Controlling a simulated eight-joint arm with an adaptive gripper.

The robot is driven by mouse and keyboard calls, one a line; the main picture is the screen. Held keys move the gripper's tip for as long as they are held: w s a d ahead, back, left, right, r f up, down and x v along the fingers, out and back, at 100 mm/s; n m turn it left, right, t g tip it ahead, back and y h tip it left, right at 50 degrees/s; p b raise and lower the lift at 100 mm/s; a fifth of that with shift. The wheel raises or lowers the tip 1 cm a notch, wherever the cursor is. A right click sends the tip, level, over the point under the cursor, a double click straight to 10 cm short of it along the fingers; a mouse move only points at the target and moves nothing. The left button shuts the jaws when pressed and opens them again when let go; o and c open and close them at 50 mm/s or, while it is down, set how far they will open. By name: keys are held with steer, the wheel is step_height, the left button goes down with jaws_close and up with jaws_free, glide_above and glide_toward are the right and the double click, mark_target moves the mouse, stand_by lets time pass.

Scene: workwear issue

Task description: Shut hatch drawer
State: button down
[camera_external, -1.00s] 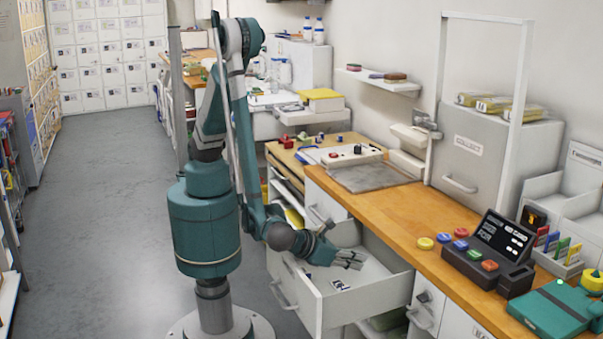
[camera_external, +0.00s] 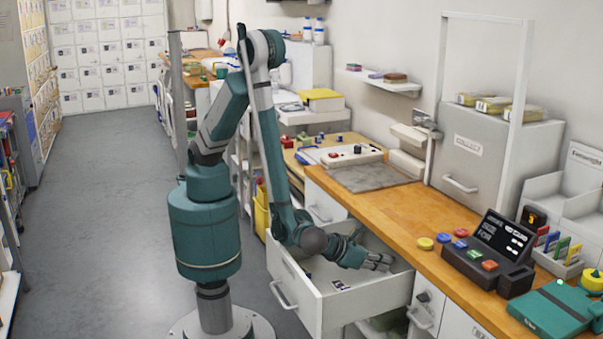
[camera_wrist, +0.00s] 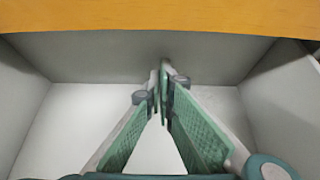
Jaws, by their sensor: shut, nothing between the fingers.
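The white hatch drawer (camera_external: 345,312) stands pulled out from under the wooden counter, with a handle on its front (camera_external: 283,296). My gripper (camera_external: 388,262) is inside the drawer, over its floor, towards the counter side. In the wrist view my gripper (camera_wrist: 161,78) is shut and empty, its fingertips close to the drawer's inner back wall (camera_wrist: 100,58). I cannot tell whether the fingertips touch that wall. A small dark-and-white item (camera_external: 341,285) lies on the drawer floor.
The wooden counter (camera_external: 420,215) overhangs the drawer's inner end and crosses the top of the wrist view. On it are a dark terminal (camera_external: 490,250), coloured buttons (camera_external: 443,238) and a teal box (camera_external: 553,312). A grey collect cabinet (camera_external: 490,165) stands behind. The floor at left is clear.

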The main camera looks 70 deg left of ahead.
mark_target(389, 275)
steer(key=shift+w, duration=0.1)
stand_by(0.3)
steer(key=shift+w+b, duration=0.4)
steer(key=shift+w, duration=1.9)
steer(key=shift+s, duration=0.1)
steer(key=shift+s+b, duration=0.35)
steer(key=shift+s, duration=0.45)
steer(key=f+p+v, duration=0.1)
steer(key=v, duration=1.1)
steer(key=shift+s, duration=0.25)
steer(key=shift+r, duration=0.15)
